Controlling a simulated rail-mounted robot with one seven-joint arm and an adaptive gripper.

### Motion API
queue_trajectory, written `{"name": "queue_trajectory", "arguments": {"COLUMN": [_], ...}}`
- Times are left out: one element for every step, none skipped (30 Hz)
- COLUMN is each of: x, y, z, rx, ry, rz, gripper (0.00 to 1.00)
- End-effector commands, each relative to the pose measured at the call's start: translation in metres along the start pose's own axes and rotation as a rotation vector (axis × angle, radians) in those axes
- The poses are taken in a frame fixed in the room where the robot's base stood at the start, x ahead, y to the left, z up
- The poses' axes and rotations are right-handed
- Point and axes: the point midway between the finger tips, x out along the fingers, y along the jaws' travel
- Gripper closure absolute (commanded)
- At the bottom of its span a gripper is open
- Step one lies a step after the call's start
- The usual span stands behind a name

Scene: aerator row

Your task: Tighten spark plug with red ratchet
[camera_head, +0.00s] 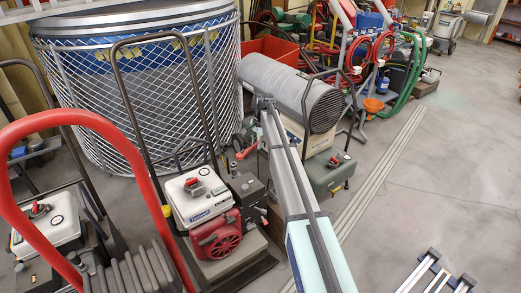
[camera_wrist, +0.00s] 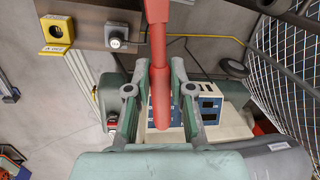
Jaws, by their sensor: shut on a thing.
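The red ratchet (camera_wrist: 158,50) runs down the middle of the wrist view, its upper end cut off by the picture edge. My gripper (camera_wrist: 160,80) has a finger on either side of it and is shut on it. In the head view a short red piece, which looks like the ratchet (camera_head: 246,151), shows beside the far end of my arm, left of the grey heater. My gripper is too small and overlapped there to make out clearly. I cannot make out the spark plug in either view, nor whether the ratchet touches anything.
A cream unit with a blue panel (camera_wrist: 207,103) lies beyond my fingers. A yellow box (camera_wrist: 56,28) and a button box (camera_wrist: 117,38) are at upper left. A white-and-red engine (camera_head: 215,235), a grey heater (camera_head: 285,85) and a mesh cage (camera_head: 140,95) crowd the row. Open floor (camera_head: 440,150) lies right.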

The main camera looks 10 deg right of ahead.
Motion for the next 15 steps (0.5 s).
{"name": "queue_trajectory", "arguments": {"x": [0.014, 0.019, 0.025, 0.029, 0.033, 0.038, 0.040, 0.043, 0.045, 0.046, 0.048, 0.049, 0.051, 0.052, 0.054], "y": [-0.014, -0.019, -0.025, -0.029, -0.032, -0.036, -0.038, -0.040, -0.042, -0.043, -0.043, -0.044, -0.044, -0.044, -0.043], "z": [-0.013, -0.018, -0.023, -0.026, -0.029, -0.033, -0.035, -0.037, -0.039, -0.040, -0.041, -0.041, -0.041, -0.041, -0.041], "rx": [0.062, 0.100, 0.146, 0.178, 0.206, 0.239, 0.259, 0.276, 0.296, 0.306, 0.315, 0.323, 0.326, 0.328, 0.329], "ry": [0.012, 0.019, 0.027, 0.033, 0.038, 0.043, 0.046, 0.049, 0.052, 0.054, 0.056, 0.057, 0.058, 0.058, 0.058], "rz": [-0.003, -0.005, -0.008, -0.011, -0.013, -0.016, -0.017, -0.019, -0.021, -0.023, -0.024, -0.024, -0.025, -0.025, -0.025], "gripper": [1.00, 1.00, 1.00, 1.00, 1.00, 1.00, 1.00, 1.00, 1.00, 1.00, 1.00, 1.00, 1.00, 1.00, 1.00]}}
